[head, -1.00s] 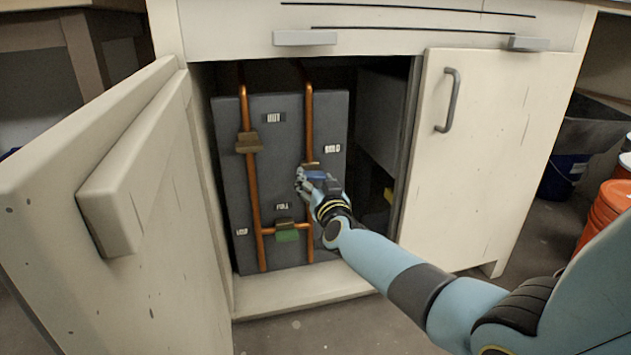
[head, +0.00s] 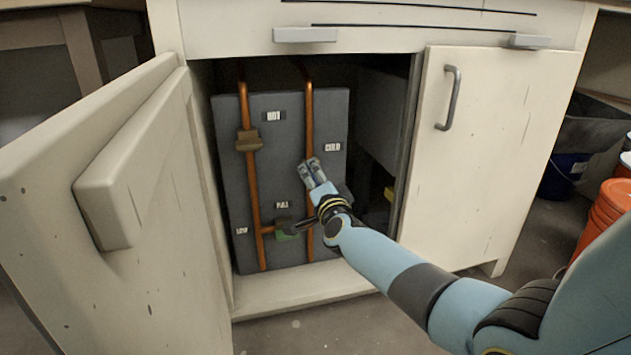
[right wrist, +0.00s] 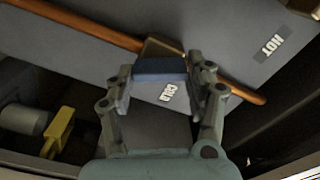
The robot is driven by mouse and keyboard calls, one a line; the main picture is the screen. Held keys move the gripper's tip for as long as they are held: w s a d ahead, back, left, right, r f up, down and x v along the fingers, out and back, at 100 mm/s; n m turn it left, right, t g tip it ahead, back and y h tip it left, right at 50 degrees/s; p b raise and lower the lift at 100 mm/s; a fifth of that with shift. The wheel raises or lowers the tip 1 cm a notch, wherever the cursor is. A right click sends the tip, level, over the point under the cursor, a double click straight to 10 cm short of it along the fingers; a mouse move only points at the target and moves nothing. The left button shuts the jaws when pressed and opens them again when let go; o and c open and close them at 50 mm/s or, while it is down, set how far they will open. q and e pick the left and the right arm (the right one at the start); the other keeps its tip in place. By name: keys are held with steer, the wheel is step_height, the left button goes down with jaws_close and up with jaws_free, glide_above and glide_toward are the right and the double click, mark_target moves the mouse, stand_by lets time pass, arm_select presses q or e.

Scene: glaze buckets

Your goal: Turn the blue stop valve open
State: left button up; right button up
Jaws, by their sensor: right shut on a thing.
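The blue stop valve's handle (right wrist: 160,68) lies between the two fingers of my right gripper (right wrist: 158,90) in the right wrist view, with its brass body (right wrist: 160,48) just behind on the copper pipe (right wrist: 95,25). In that view the pipe runs diagonally and the handle lies level, at an angle to it. In the head view my right gripper (head: 312,172) is at the right-hand copper pipe (head: 309,110), below left of the COLD label (head: 332,147), and hides the blue handle. It is shut on the handle. My left gripper is out of view.
The grey panel (head: 285,185) also carries a brass valve (head: 248,140) on the left pipe and a green-handled valve (head: 287,236) low down, partly behind my wrist. The left cabinet door (head: 160,270) stands open; the right door (head: 490,160) flanks my arm.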

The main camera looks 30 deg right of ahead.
steer(key=shift+f+m, duration=0.15)
steer(key=shift+m, duration=0.35)
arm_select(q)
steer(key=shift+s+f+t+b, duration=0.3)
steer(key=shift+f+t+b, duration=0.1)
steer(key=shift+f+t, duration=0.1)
arm_select(e)
steer(key=m, duration=0.4)
steer(key=shift+m, duration=0.4)
steer(key=o, duration=1.2)
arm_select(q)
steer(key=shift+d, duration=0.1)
arm_select(e)
steer(key=v, duration=1.2)
